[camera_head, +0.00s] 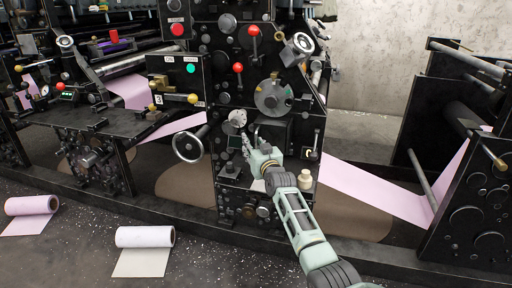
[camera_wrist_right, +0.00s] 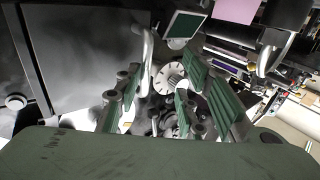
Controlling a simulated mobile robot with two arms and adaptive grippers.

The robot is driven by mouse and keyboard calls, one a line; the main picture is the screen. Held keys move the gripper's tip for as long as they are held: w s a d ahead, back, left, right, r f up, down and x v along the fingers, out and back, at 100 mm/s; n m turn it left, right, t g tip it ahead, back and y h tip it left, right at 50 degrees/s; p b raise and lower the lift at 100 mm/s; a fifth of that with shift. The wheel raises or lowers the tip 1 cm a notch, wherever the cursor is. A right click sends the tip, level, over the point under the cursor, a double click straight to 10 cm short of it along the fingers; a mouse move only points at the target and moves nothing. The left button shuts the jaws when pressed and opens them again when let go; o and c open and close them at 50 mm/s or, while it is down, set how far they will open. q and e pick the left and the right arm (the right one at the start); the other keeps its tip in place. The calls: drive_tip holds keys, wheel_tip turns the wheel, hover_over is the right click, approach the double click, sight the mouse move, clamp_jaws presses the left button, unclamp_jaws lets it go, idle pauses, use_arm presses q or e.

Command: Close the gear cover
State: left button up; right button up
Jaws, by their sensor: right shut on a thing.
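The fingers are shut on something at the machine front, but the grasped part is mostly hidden. A dark flat panel (camera_wrist_right: 80,55), which looks like the gear cover, fills the left of the wrist view. My left gripper is not in view.
A handwheel (camera_head: 188,147) juts out left of my gripper. A cream knob (camera_head: 305,180) sits at its right. Pink web (camera_head: 375,190) runs to the right-hand stand. Two rolls (camera_head: 145,237) (camera_head: 33,206) lie on the floor at the left. The floor in front is otherwise clear.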

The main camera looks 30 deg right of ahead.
drive_tip(key=s+a, duration=0.2)
drive_tip(key=s, duration=0.9)
drive_tip(key=shift+s+a, duration=0.2)
drive_tip(key=shift+s, duration=0.15)
